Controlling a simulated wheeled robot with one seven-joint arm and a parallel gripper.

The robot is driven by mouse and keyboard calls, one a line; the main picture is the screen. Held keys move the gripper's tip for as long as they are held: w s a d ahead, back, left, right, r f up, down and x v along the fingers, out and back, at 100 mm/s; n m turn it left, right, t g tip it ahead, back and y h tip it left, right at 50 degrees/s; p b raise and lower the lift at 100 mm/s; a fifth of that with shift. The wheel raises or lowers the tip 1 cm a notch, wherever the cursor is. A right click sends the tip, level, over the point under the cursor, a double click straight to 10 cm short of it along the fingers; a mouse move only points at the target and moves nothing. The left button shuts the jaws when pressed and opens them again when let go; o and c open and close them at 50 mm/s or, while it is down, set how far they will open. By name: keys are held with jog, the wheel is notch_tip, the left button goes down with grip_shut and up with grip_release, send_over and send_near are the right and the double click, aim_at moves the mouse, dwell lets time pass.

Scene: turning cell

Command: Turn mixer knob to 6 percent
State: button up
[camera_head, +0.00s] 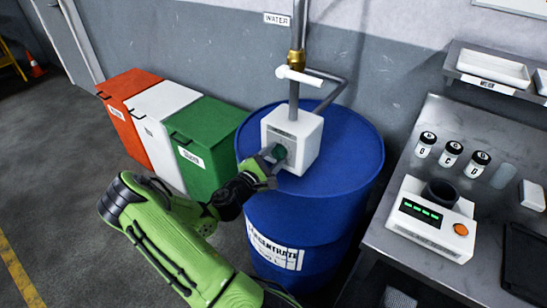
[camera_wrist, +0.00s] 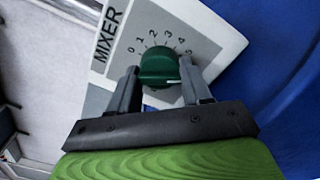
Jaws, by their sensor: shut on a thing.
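The mixer is a white box (camera_head: 306,140) on top of the blue drum, with a grey front panel facing my arm. In the wrist view its face (camera_wrist: 205,32) is labelled MIXER. A dark green knob (camera_wrist: 158,62) sits on it, with numbers from 0 to 5 visible around its upper side. My gripper (camera_wrist: 160,75) is shut on the knob, one finger on each side. A pale line shows low on the knob, but its exact setting is unclear. Higher numbers are not visible. In the head view my gripper (camera_head: 271,161) partly covers the knob (camera_head: 279,152).
The blue drum (camera_head: 350,170) stands below the mixer, with pipes (camera_head: 294,100) rising behind it. Red, white and green bins (camera_head: 215,125) stand left. A steel bench (camera_head: 455,125) at right holds a scale (camera_head: 410,225) and several small containers.

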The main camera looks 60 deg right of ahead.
jog(key=shift+f, duration=0.15)
jog(key=o, duration=1)
jog(key=shift+o, duration=0.2)
jog(key=shift+a, duration=0.1)
jog(key=w+a+p, duration=0.1)
jog(key=w+a, duration=0.1)
jog(key=a, duration=1.3)
jog(key=shift+w+a, duration=0.2)
jog(key=shift+a, duration=0.05)
